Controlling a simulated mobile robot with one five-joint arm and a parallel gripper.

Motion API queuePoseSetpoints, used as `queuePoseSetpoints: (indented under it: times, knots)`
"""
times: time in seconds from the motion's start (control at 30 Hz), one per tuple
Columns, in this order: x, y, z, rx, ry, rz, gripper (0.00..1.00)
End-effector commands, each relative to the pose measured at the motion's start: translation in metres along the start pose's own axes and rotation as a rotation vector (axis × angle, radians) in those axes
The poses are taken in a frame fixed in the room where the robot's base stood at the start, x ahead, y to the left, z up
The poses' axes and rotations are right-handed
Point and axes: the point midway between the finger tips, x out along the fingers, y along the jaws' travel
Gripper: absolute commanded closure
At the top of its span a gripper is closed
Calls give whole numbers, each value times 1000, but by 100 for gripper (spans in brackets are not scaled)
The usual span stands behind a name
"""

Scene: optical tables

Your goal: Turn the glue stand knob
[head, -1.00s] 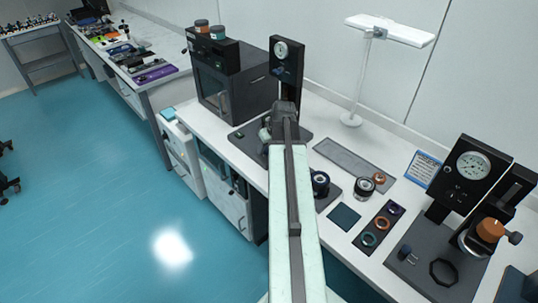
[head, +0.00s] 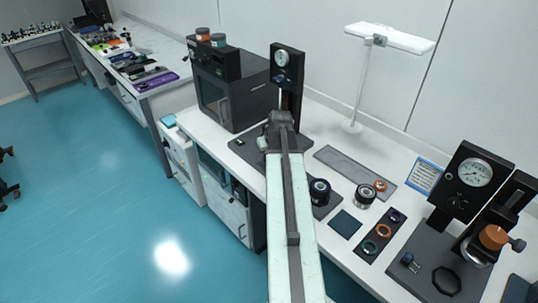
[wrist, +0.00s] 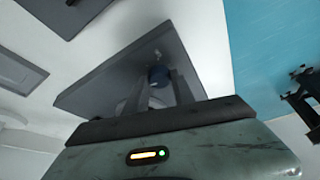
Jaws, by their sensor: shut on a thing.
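The stand in front of my arm has a black upright with a round white gauge (head: 283,58) and a dark base plate (head: 248,148). In the wrist view a small dark blue knob (wrist: 157,75) sits between the two grey fingers of my gripper (wrist: 158,88), in front of a dark grey plate (wrist: 105,85). The gripper is shut on this knob. In the head view my own arm hides the fingers and the hold on the knob. I cannot tell from the frames how far the knob is turned.
A dark box-shaped oven (head: 235,90) stands left of the stand. To the right are a white lamp (head: 390,38), a grey tray (head: 345,165), lens-like parts (head: 365,195) and a second gauge stand with an orange knob (head: 493,237). The blue floor at left is open.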

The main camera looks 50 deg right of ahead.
Motion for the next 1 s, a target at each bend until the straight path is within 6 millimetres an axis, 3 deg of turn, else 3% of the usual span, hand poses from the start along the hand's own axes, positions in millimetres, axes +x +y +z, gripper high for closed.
queuePoseSetpoints:
  times: [1.0]
  knots:
    - [1, -4, -3, 869, -1, 362, 100]
